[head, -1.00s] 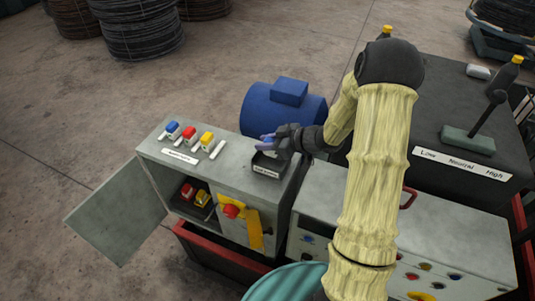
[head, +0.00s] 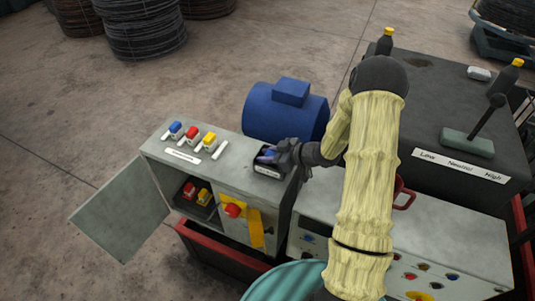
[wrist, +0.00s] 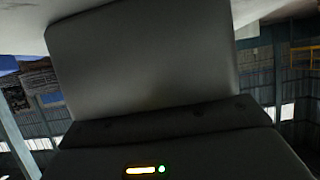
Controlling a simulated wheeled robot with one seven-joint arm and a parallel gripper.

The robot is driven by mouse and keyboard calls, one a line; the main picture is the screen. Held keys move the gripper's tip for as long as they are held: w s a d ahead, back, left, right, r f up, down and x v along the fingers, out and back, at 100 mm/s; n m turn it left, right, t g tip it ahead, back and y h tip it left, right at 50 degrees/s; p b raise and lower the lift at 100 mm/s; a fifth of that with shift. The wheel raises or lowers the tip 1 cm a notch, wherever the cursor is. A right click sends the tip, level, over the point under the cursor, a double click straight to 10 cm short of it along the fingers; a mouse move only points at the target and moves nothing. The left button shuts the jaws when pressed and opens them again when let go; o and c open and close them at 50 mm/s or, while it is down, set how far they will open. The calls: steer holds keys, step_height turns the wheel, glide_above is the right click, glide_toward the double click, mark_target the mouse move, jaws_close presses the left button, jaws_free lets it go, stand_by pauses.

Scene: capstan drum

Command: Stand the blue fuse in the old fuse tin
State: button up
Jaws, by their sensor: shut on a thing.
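The old fuse tin (head: 267,172) is a small dark open box with a white label, on the right part of the grey cabinet's top. My gripper (head: 269,155) is at the tin's opening, coming from the right. It is shut on the blue fuse (head: 266,154), of which only a small blue part shows. The fuse looks low in or just over the tin; whether it touches the bottom, and its exact tilt, I cannot tell. The wrist view shows mostly a dark surface close up, and no fuse.
Another blue fuse (head: 176,128), a red one (head: 191,132) and a yellow one (head: 210,138) stand on the cabinet top (head: 230,152) at left. The cabinet door (head: 122,210) hangs open. A blue motor (head: 285,113) stands behind; a control box (head: 440,235) is at right.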

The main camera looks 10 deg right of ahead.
steer(key=shift+f, duration=0.2)
steer(key=o, duration=1)
steer(key=shift+r, duration=0.1)
steer(key=shift+r, duration=0.2)
steer(key=shift+s+d, duration=0.15)
steer(key=shift+d, duration=0.1)
steer(key=b+v, duration=0.3)
steer(key=v, duration=0.8)
steer(key=shift+r, duration=0.2)
